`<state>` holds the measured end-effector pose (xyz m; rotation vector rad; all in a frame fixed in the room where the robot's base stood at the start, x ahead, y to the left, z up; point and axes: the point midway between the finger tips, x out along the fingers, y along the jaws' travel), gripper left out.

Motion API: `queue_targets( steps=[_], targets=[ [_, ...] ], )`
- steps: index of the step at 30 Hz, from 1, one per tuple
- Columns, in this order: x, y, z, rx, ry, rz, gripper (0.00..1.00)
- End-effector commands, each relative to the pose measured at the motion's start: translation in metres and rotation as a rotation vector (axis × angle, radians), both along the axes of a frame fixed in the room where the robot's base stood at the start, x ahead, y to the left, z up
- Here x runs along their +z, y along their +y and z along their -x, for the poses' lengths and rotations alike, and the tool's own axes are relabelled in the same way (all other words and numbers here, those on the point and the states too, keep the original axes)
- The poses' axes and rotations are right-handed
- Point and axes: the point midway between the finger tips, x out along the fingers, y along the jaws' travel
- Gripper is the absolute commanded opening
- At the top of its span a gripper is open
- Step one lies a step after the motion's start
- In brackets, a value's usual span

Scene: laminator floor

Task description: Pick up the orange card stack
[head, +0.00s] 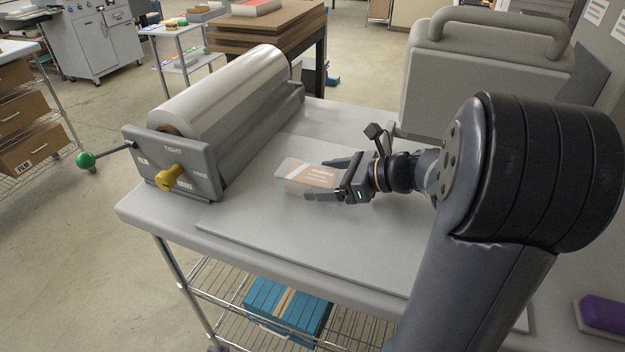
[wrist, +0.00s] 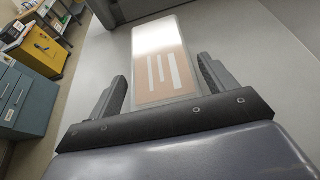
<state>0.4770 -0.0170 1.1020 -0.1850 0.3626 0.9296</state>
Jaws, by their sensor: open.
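The orange card stack (head: 297,174) lies flat on the laminator's grey bed, right of the film roll. It is a clear-edged block with an orange-brown face and white stripes. In the wrist view the stack (wrist: 162,72) points away from me, its far half washed out by glare. My gripper (head: 316,179) is open and low over the bed. In the wrist view my gripper's fingers (wrist: 162,70) stand on either side of the stack's near end, with a gap on both sides. Whether the fingertips touch the bed is not clear.
The film roll (head: 225,92) with its grey end plate, yellow knob (head: 171,177) and green-ended lever (head: 86,160) stands left of the stack. A large grey hood (head: 480,85) stands behind my arm. Bare bed (head: 290,225) lies in front. Blue boxes (head: 287,305) sit on the wire shelf below.

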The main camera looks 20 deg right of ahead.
Motion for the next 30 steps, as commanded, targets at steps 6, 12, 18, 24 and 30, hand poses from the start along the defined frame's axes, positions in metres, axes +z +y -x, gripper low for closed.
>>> queue_targets(
  steps=[6, 12, 18, 24, 30],
  targets=[
    [-0.014, 0.021, -0.018, 0.003, 0.001, -0.001, 0.80],
    [-0.016, 0.025, -0.021, 0.000, 0.001, -0.001, 0.80],
    [-0.016, 0.024, -0.021, 0.000, 0.000, 0.000, 0.73],
    [-0.016, 0.024, -0.021, 0.000, 0.000, 0.000, 0.56],
    [-0.016, 0.024, -0.021, 0.000, 0.000, 0.000, 0.40]
  ],
)
